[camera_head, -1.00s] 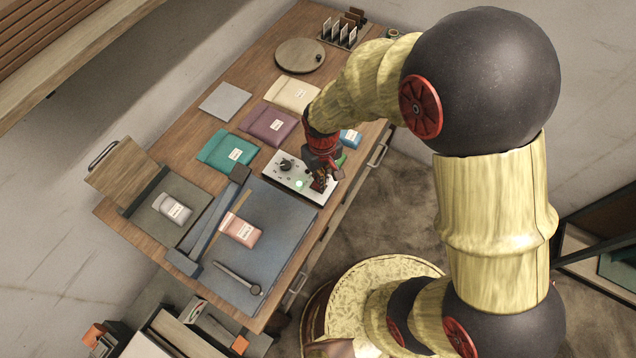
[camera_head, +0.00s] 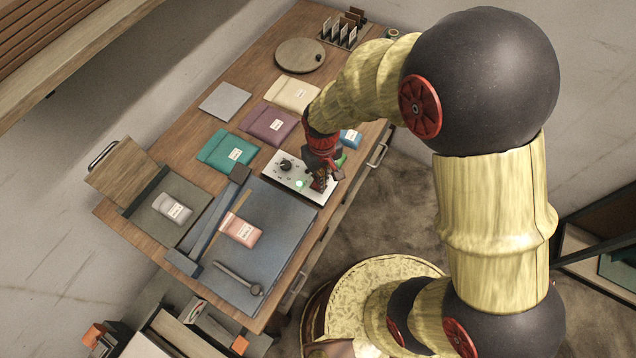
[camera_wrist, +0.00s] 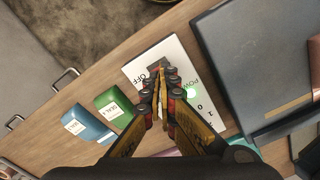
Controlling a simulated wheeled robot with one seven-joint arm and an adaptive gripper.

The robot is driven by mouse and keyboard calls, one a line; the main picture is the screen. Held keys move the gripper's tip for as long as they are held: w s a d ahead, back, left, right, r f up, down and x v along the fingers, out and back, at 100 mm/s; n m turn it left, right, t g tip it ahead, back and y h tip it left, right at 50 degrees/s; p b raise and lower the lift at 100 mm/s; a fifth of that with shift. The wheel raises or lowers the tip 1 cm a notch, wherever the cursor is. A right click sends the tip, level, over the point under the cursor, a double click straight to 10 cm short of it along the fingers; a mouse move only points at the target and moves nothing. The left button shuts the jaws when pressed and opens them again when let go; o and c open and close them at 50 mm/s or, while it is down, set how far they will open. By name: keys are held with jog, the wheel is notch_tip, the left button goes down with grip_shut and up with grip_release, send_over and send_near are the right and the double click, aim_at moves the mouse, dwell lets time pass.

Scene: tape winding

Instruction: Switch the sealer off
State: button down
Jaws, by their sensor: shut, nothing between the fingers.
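The sealer's white control panel (camera_head: 284,172) lies on the table beside the blue-grey sealer bed (camera_head: 275,225). It carries a dark knob (camera_head: 287,165) and a lit green lamp (camera_head: 300,184). The panel also shows in the wrist view (camera_wrist: 183,60), with "OFF" and "POWER" lettering and a dark switch (camera_wrist: 158,55) near its edge. My gripper (camera_wrist: 160,72) is shut and empty, its fingertips over the panel at the switch. The fingers partly cover the switch, so I cannot tell its position or whether they touch it.
A green pouch (camera_wrist: 113,104) and a blue pouch (camera_wrist: 84,121) lie near the panel. Teal (camera_head: 228,150), purple (camera_head: 268,125) and cream (camera_head: 292,94) pouches lie behind it.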

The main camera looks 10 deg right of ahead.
jog(key=shift+f+b, duration=0.6)
jog(key=shift+f, duration=0.45)
dwell(0.4)
jog(key=shift+r+p, duration=2.7)
jog(key=shift+r, duration=0.85)
jog(key=s+d+r+m+t+b, duration=0.2)
jog(key=s+d+r+b, duration=0.2)
jog(key=r, duration=0.6)
jog(key=s+d+r+m+t+b, duration=0.2)
jog(key=s+d+r+t+b, duration=0.1)
jog(key=s+d+r, duration=0.5)
notch_tip(320, 180, up, 4)
jog(key=shift+f+t+b, duration=0.25)
jog(key=shift+t+b, duration=0.05)
jog(key=shift+b, duration=0.15)
